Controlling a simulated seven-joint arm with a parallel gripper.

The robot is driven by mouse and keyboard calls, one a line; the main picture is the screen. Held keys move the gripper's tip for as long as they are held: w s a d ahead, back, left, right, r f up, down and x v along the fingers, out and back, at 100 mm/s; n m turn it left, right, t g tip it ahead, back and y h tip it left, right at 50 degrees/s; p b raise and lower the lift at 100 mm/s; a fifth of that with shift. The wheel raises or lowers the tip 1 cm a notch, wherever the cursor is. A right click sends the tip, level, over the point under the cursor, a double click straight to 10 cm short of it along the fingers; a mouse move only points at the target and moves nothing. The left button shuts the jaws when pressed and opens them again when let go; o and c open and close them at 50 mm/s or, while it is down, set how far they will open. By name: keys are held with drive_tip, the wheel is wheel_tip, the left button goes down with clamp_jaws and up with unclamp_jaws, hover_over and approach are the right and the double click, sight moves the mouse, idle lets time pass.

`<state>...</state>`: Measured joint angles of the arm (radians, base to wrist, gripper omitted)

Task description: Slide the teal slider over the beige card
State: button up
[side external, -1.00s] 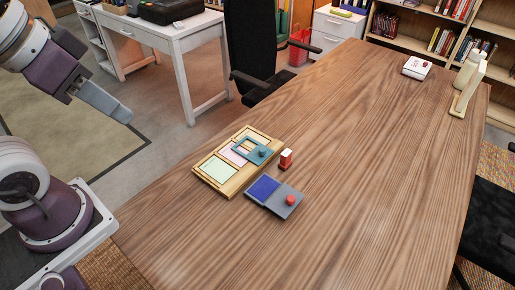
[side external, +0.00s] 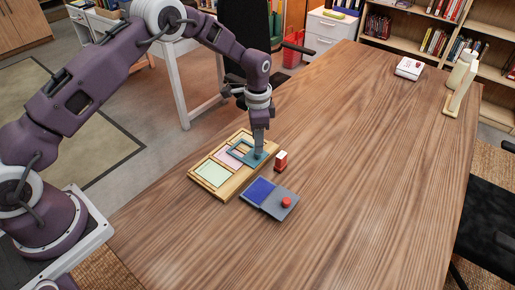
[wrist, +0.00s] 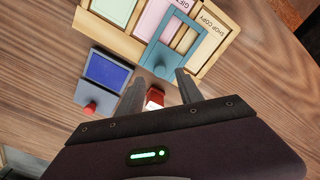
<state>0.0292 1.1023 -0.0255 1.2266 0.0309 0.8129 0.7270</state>
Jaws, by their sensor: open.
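A wooden board (side external: 222,194) holds a pale green card (side external: 213,174), a pink card (wrist: 153,18) and a beige card (wrist: 209,46) marked "SHOP COPY". The teal slider (side external: 236,155) is a flat frame with a window and a round knob (wrist: 160,71). It also shows in the wrist view (wrist: 149,56), lying across the border between the pink and beige cards and covering only part of the beige one. My gripper (side external: 259,154) is open and points down at the knob. In the wrist view its fingertips (wrist: 161,77) stand on either side of the knob, with gaps visible.
A grey block with a blue pad (side external: 259,189) and red knob (side external: 286,202) lies in front of the board. A small red-and-white stamp (side external: 281,161) stands close beside my gripper.

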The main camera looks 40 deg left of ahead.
wheel_tip(320, 180, down, 4)
drive_tip(key=shift+f, duration=0.15)
clamp_jaws()
idle(1.4)
